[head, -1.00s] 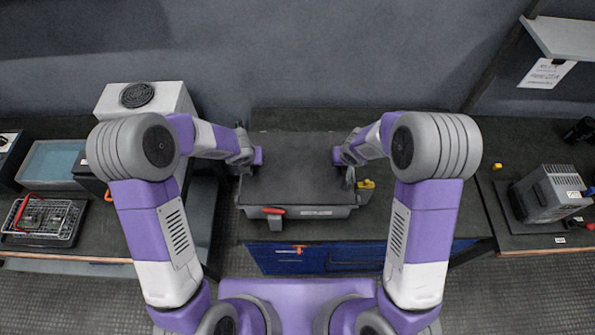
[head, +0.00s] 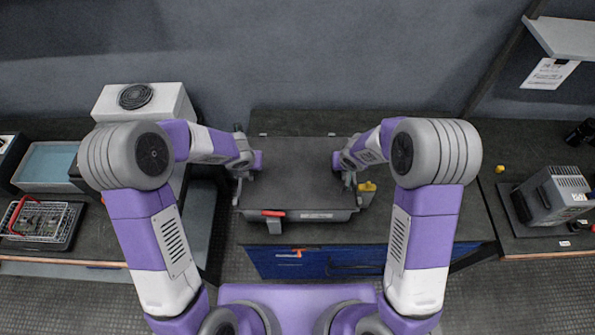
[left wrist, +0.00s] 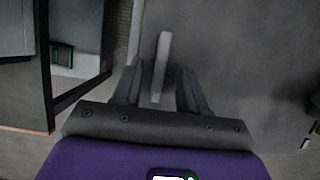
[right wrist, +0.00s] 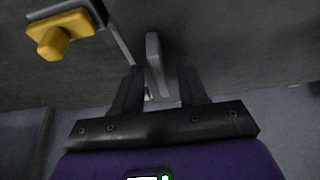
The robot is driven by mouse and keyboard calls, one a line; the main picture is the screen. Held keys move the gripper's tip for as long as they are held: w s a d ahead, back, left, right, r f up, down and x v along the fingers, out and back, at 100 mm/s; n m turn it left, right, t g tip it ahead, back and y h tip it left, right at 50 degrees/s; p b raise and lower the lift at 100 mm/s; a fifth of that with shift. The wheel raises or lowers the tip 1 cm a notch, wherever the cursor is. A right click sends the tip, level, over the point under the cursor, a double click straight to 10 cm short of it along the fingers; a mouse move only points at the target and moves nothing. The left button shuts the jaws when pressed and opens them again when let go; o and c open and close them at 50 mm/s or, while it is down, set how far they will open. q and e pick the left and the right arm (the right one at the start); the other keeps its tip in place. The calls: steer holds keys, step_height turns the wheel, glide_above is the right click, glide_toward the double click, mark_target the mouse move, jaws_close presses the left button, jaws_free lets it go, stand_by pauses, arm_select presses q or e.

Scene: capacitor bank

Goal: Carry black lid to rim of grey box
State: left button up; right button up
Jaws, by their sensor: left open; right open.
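The black lid (head: 295,175) lies flat over the grey box (head: 335,215) on the bench in the middle of the head view. My left gripper (head: 241,182) is at the lid's left side and my right gripper (head: 349,180) at its right side. In the left wrist view, a light grey upright tab (left wrist: 161,65) stands between the open fingers, apart from both. In the right wrist view, a similar grey tab (right wrist: 154,62) stands between the open fingers, nearer the left one. Whether the lid touches the box rim all round is hidden.
A yellow part (head: 367,187) sits on the box's right side, and a red lever (head: 272,213) on its front. A white unit with a round fan grille (head: 136,97) stands to the left. A grey machine (head: 560,190) stands on the right bench. Bench right of the box is mostly clear.

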arm_select(q)
steer(key=v, duration=1)
steer(key=shift+s+r, duration=0.25)
steer(key=shift+r, duration=0.1)
arm_select(e)
steer(key=v, duration=1.2)
steer(key=shift+s, duration=0.1)
